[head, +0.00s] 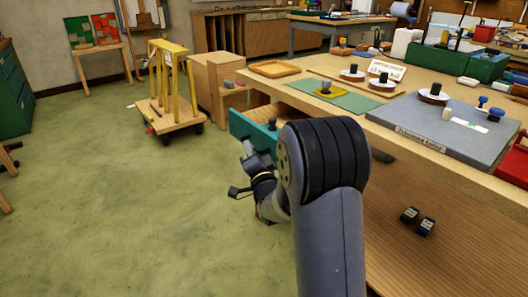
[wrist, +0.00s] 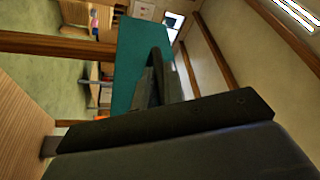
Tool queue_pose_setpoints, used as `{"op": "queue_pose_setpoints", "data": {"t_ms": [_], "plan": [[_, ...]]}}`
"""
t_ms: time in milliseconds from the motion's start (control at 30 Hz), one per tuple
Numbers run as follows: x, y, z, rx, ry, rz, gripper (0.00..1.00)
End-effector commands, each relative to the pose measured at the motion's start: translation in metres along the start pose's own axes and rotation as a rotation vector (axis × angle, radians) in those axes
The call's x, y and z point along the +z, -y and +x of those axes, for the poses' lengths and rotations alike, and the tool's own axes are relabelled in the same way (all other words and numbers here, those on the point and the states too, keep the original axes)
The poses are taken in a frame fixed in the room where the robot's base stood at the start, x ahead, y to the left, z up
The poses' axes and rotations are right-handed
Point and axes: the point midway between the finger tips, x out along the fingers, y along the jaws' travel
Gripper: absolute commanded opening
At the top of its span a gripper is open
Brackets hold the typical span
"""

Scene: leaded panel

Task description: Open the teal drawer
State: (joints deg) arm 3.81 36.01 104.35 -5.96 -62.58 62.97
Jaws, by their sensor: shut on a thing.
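The teal drawer (head: 241,126) is at the near left side of the wooden workbench (head: 440,172). Its teal front stands out from the bench, so it looks at least partly open. My gripper (head: 252,160) is at the drawer front, low and to the left of my arm. In the wrist view the teal front (wrist: 135,60) fills the upper middle, with a dark handle (wrist: 158,78) against it. My gripper is shut on this handle; the contact itself is mostly hidden behind the black finger. My arm hides the right part of the drawer in the head view.
A wooden cart (head: 170,116) with yellow posts and a wooden cabinet (head: 212,75) stand beyond the drawer. Green floor (head: 120,200) to the left is clear. The bench top carries a green mat (head: 335,96), a grey slab (head: 450,125) and several round-based tools.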

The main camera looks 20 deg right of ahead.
Motion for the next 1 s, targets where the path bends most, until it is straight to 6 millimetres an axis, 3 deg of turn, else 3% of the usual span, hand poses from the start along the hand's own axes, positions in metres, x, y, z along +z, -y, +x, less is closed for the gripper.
{"op": "queue_pose_setpoints", "data": {"t_ms": [200, 567, 600, 800, 867, 1000], "plan": [[0.0113, 0.0063, -0.0046, 0.002, 0.001, 0.001, 0.0], [0.012, 0.0076, -0.0048, 0.003, 0.001, 0.0, 0.0], [0.012, 0.0076, -0.0048, 0.003, 0.001, 0.0, 0.12], [0.0118, 0.0078, -0.0046, 0.002, 0.001, 0.0, 0.28], [0.0117, 0.0078, -0.0046, 0.001, 0.0, 0.0, 0.33], [0.0116, 0.008, -0.0045, 0.001, 0.0, 0.0, 0.33]]}}
